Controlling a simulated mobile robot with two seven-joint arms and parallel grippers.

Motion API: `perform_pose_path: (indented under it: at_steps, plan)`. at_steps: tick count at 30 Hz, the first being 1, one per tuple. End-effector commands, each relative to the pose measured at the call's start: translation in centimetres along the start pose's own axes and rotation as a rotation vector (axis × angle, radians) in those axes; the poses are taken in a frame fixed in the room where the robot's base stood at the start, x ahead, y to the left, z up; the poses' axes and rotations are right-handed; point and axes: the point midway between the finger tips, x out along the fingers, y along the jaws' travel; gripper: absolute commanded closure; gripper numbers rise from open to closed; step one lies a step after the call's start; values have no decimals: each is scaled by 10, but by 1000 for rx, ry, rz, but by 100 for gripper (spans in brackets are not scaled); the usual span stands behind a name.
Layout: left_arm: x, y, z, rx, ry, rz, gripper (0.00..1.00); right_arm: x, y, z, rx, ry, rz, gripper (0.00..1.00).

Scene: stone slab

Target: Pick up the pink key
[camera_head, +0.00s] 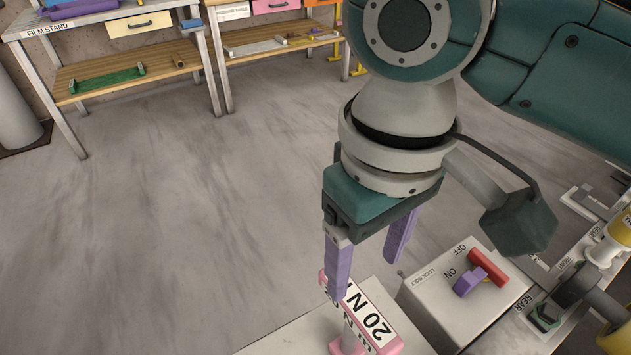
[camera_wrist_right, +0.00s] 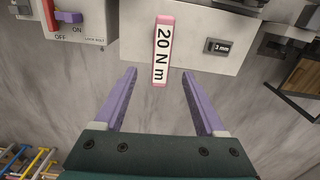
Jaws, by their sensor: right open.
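The pink key (camera_head: 370,318) is a pink bar with a white label reading "20 N m". In the head view it stands on a pink stem over a pale slab, below my right gripper's fingers. In the right wrist view the key (camera_wrist_right: 163,52) lies ahead of the fingers, roughly centred between them. My right gripper (camera_head: 366,278) points down, its two purple fingers apart and empty. In the head view the left finger overlaps the key's far end; I cannot tell whether they touch. My left gripper is not in view.
A grey box labelled "LOCK BOLT" with a red and purple handle (camera_head: 480,272) stands right of the key. Farther right are yellow and grey fittings (camera_head: 600,255). A small "3 mm" block (camera_wrist_right: 218,46) sits on the slab. Shelved benches (camera_head: 130,75) stand behind open floor.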

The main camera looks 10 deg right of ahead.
Motion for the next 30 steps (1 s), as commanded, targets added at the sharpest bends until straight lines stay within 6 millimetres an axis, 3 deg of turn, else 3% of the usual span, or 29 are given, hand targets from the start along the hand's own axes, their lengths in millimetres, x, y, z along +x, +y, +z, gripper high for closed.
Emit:
perform_pose_path:
  at_steps: [3,10,18,30]
  plan:
    - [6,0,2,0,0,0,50,22,0,1,-1,-3,0,28]
    - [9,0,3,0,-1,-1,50,43,-1,1,-3,0,-1,28]
    - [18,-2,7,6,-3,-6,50,84,-2,3,-4,1,-1,28]
    - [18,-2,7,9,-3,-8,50,88,-2,3,-4,3,-1,28]
